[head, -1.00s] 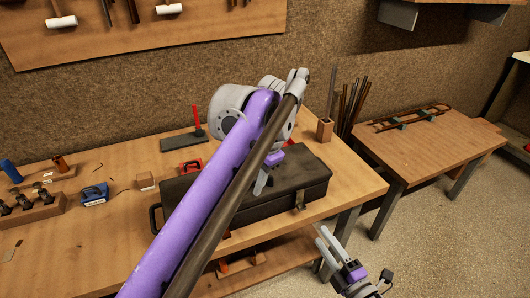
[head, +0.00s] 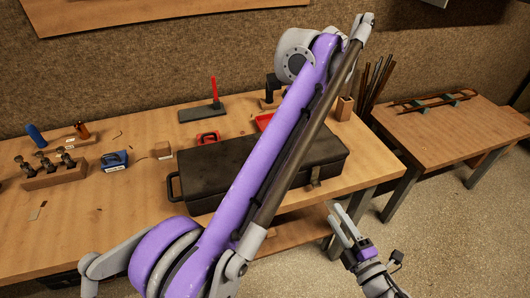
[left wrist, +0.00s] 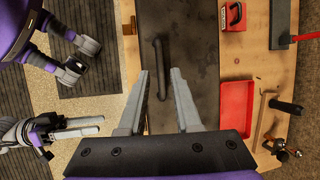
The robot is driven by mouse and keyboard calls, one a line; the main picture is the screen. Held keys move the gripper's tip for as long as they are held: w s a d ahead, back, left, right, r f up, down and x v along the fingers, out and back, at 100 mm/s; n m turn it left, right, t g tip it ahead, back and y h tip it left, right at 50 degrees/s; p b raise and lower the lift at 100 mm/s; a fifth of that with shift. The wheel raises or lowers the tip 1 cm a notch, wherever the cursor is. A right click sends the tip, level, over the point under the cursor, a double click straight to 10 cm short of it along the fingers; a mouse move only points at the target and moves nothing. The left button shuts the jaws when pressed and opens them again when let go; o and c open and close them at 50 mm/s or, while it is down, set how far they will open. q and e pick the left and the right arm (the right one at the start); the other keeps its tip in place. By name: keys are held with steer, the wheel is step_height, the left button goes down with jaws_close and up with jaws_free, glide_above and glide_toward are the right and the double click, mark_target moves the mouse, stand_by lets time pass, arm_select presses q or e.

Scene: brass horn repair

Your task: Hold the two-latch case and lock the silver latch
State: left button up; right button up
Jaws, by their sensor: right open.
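The dark two-latch case (head: 215,170) lies closed on the workbench. A small metal latch (head: 314,183) shows at its right front; I cannot tell its colour or whether it is locked. My left arm crosses in front of the case and hides part of its front; no other latch shows. My left gripper is out of the head view. In the left wrist view my left gripper (left wrist: 160,90) is open and empty above the case (left wrist: 190,45), with a dark handle (left wrist: 157,65) ahead of its fingers. My right gripper (head: 343,228) is open and empty, in front of the bench, right of the case.
A blue tool (head: 115,160) and a wooden holder (head: 54,176) stand left. A side table (head: 450,130) stands right. Floor is open before it.

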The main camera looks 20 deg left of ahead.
arm_select(q)
steer(key=x, duration=0.8)
steer(key=shift+a, duration=0.1)
steer(key=shift+c, duration=0.2)
jaws_close()
stand_by(1.0)
arm_select(e)
steer(key=shift+a+n, duration=0.15)
steer(key=shift+n, duration=0.15)
steer(key=c, duration=0.5)
steer(key=shift+s+a+r+n+g+y, duration=0.15)
steer(key=shift+a+n+g+y, duration=0.1)
steer(key=shift+n+g+y, duration=0.4)
steer(key=shift+c, duration=1.1)
steer(key=shift+s+a+n+g+y, duration=0.15)
steer(key=shift+a+n+g+y, duration=0.1)
steer(key=shift+n+g+y, duration=0.35)
jaws_close()
steer(key=shift+s+a+n+g+y, duration=0.3)
steer(key=shift+s+n+g+y, duration=0.35)
steer(key=shift+n+g, duration=0.4)
